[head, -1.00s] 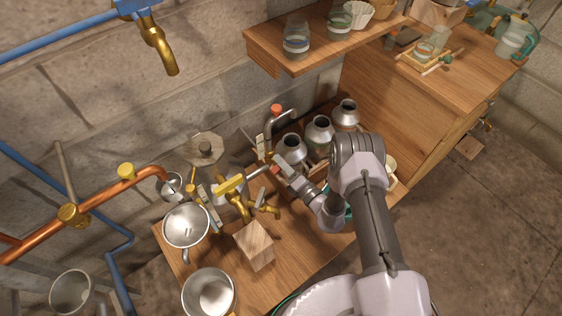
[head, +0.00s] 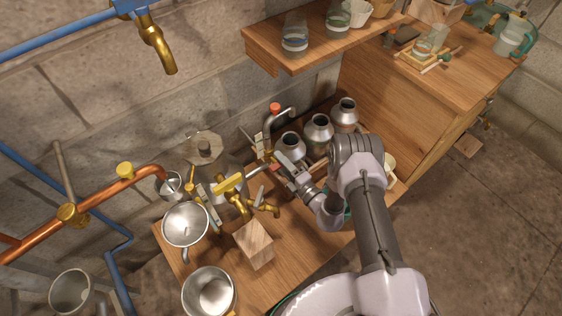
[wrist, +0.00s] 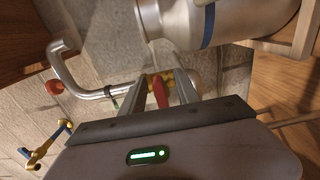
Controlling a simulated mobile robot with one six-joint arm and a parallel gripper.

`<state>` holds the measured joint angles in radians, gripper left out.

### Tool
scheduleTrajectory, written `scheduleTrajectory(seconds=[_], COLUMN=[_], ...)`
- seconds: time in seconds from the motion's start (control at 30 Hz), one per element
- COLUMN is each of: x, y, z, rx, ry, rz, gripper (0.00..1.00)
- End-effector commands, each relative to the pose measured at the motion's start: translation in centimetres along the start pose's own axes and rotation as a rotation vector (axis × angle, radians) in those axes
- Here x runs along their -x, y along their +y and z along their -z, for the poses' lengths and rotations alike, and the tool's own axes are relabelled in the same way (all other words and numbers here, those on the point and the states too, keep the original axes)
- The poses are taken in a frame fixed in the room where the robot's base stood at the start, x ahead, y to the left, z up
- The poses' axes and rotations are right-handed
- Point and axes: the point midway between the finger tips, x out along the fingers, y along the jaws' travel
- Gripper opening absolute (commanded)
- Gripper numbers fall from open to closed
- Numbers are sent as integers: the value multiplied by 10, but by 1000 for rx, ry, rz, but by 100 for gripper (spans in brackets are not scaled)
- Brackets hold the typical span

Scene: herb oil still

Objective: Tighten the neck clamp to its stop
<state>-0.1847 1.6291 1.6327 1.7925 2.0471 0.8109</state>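A small red lever (wrist: 160,92) with yellow fittings (wrist: 166,76) shows between my gripper's fingers in the wrist view; it looks like the neck clamp's handle. My gripper (wrist: 167,84) appears open, a finger on each side of the lever with some gap visible. I cannot tell whether either finger touches it. In the head view my gripper (head: 274,160) is low over the bench, beside the bent silver pipe; the clamp there is mostly hidden behind it. The pipe (wrist: 95,92) has a red knob (wrist: 54,88), also visible in the head view (head: 275,107).
Silver cans (head: 319,132) stand in a row close to the gripper's right; one (wrist: 185,22) is very near in the wrist view. Brass taps (head: 238,200), a wooden block (head: 254,244) and metal pots (head: 208,292) crowd the left. A shelf (head: 295,64) overhangs behind.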

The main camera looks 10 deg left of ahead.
Motion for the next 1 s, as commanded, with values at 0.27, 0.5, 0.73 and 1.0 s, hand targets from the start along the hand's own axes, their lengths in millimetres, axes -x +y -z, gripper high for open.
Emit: scheduleTrajectory(seconds=[0.27, 0.5, 0.73, 1.0], x=[17, 86, 151, 175], y=[2, 5, 3, 0], z=[-1, -2, -1, 0], rx=[0, -4, -2, 0], ry=[-3, -7, -7, 0], rz=[2, 3, 0, 0], gripper=[38, 38, 38, 38])
